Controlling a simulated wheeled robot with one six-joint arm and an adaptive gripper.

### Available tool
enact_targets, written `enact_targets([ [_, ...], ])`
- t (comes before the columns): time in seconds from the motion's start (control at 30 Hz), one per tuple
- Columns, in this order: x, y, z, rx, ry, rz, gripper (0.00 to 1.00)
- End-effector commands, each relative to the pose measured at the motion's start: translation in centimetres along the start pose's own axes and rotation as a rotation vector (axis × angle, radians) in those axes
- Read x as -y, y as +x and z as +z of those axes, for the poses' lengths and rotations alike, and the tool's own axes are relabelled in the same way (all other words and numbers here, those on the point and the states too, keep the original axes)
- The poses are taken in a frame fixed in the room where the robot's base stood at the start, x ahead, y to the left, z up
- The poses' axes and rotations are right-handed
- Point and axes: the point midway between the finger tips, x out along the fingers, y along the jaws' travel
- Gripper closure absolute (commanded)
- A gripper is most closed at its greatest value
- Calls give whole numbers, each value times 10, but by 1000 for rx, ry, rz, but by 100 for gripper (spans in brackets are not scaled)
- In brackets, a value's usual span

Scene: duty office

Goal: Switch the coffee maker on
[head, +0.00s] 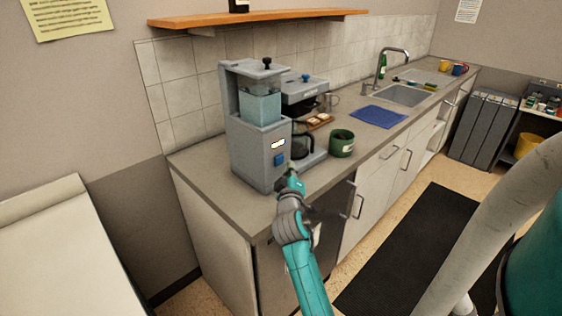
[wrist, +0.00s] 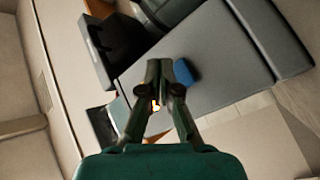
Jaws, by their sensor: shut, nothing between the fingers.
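A grey appliance (head: 258,150) with a clear water tank stands at the near end of the counter. Its front has a white label and a blue button (head: 279,160). Just behind it is a grey coffee maker (head: 304,88) with a glass carafe (head: 303,146), partly hidden by the front appliance. My gripper (head: 291,180) is just in front of and below the blue button in the head view. In the wrist view my gripper (wrist: 163,66) is shut and empty, its tips beside the blue button (wrist: 185,72). I cannot tell whether they touch anything.
A dark green mug (head: 342,143) stands right of the carafe. A blue mat (head: 378,116), a sink (head: 405,95) and a tap lie farther along the counter (head: 210,163). A wooden shelf (head: 255,17) hangs above. A dark floor mat (head: 405,250) lies right of my arm.

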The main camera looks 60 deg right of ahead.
Motion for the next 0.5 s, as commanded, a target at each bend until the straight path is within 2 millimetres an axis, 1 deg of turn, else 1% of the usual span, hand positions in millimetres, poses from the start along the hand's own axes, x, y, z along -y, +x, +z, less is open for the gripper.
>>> enact_targets([
  [0.5,-23,-31,23,0,1,1,100],
])
